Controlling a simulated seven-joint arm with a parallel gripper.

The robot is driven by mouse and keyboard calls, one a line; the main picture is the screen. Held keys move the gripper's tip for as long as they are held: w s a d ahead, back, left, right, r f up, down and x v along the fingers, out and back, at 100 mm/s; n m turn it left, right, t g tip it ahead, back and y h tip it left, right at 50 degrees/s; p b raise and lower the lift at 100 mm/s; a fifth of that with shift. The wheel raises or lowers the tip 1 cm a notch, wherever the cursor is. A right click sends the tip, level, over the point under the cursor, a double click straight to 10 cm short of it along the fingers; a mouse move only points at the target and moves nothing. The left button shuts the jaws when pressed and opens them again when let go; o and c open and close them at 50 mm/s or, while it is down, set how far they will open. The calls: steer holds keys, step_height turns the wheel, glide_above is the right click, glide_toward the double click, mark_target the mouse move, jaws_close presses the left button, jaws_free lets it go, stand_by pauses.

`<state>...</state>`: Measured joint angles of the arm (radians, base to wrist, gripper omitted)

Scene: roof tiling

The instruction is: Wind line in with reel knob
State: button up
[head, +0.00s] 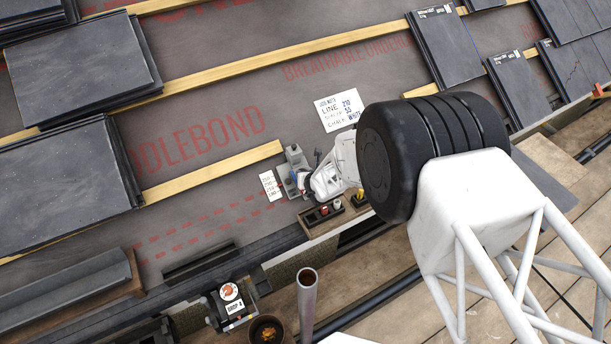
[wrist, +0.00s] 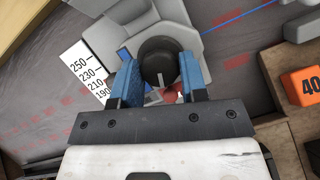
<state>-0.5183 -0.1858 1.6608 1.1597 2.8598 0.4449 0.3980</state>
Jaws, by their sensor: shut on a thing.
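The line reel is a grey housing (wrist: 115,35) with a round black knob (wrist: 158,52) in the wrist view. My gripper (wrist: 160,75) has its two blue fingers on either side of the knob and is shut on it. A blue line (wrist: 252,18) runs from near the housing toward the upper right. In the head view the grey housing (head: 291,168) sits on the roof underlay, at the end of a short batten. My gripper (head: 305,182) is at it, and my wrist hides the knob there.
A white scale card (wrist: 86,72) marked 250 to 190 lies left of the reel. An orange block (wrist: 300,87) marked 40 is to the right. A job note (head: 338,110) lies on the underlay. Slate stacks (head: 80,65) stand at left, and a tray (head: 330,212) with small blocks is below.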

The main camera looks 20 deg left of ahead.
steer(key=o, duration=0.9)
steer(key=shift+s+d+r, duration=0.1)
steer(key=shift+d+r, duration=0.05)
steer(key=shift+r, duration=0.05)
steer(key=shift+v, duration=3.7)
